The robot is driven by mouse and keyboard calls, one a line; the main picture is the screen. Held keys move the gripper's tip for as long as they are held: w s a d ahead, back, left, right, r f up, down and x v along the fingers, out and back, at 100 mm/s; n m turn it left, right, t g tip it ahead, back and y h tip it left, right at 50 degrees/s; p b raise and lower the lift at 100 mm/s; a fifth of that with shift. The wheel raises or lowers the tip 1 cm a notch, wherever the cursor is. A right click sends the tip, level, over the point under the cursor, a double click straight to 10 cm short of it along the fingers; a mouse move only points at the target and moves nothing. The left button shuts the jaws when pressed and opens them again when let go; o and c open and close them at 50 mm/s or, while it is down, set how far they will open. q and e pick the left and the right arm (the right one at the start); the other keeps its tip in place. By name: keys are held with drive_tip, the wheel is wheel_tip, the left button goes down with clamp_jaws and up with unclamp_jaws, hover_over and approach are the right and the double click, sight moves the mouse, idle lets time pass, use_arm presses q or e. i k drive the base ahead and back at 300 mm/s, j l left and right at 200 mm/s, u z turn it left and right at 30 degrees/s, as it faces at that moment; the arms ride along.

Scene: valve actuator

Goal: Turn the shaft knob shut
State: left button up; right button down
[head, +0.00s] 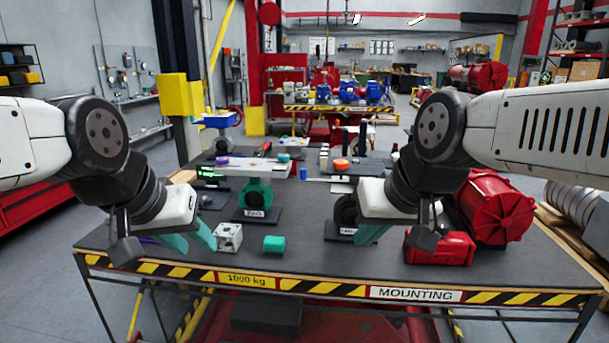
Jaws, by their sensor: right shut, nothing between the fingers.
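A green round valve body (255,193) stands on a dark base plate in the middle of the table, with a small white label on its front that is too small to read surely. I cannot make out a shaft knob on it. A darker valve (344,208) on another labelled plate stands to its right, partly hidden by my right arm. My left gripper (190,238), with teal fingers, hangs over the table's front left, left of the green valve; its fingers look apart and empty. My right gripper (371,233) is shut and empty, in front of the darker valve's plate.
A large red actuator (497,208) and a smaller red part (440,248) occupy the right. An orange-topped part (341,164) and purple-topped part (222,160) stand further back.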

sight(443, 227)
drive_tip(key=z, duration=1.25)
